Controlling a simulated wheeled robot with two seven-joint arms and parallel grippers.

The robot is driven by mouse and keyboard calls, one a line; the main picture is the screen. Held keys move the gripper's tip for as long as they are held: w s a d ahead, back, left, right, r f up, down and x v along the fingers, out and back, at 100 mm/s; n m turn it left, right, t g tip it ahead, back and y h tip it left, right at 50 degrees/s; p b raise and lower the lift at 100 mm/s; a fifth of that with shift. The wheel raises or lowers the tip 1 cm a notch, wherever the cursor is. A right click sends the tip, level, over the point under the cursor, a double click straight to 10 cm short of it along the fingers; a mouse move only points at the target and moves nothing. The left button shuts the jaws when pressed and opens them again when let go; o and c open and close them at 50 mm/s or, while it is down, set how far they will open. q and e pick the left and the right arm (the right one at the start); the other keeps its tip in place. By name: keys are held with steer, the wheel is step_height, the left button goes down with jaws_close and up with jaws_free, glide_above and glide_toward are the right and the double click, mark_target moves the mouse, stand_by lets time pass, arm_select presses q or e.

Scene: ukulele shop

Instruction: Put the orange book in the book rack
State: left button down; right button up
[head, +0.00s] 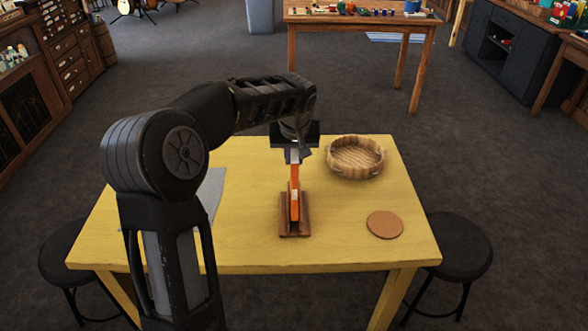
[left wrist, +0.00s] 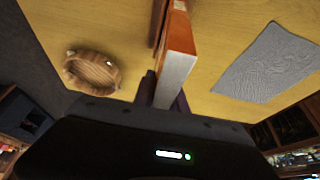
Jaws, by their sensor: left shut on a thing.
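The orange book (head: 294,196) stands upright in the wooden book rack (head: 294,230) on the yellow table, in the head view. My left gripper (head: 293,158) is shut on the top end of the book, above the rack. In the left wrist view the book (left wrist: 178,55) runs up from between the fingers of my left gripper (left wrist: 162,92), with its pale page edge showing. Part of the rack (left wrist: 159,20) shows beside it. Whether the book's lower edge touches the rack's base is hidden. My right gripper is not in view.
A grey cloth (head: 213,190) lies at left, partly behind my arm. The front middle of the table (head: 250,255) is clear.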

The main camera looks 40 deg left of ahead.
mark_target(294, 151)
arm_select(q)
steer(key=shift+f, duration=1.9)
steer(key=c, duration=1.3)
jaws_free()
steer(key=shift+c, duration=0.2)
steer(key=b+v, duration=0.1)
steer(key=v, duration=1.1)
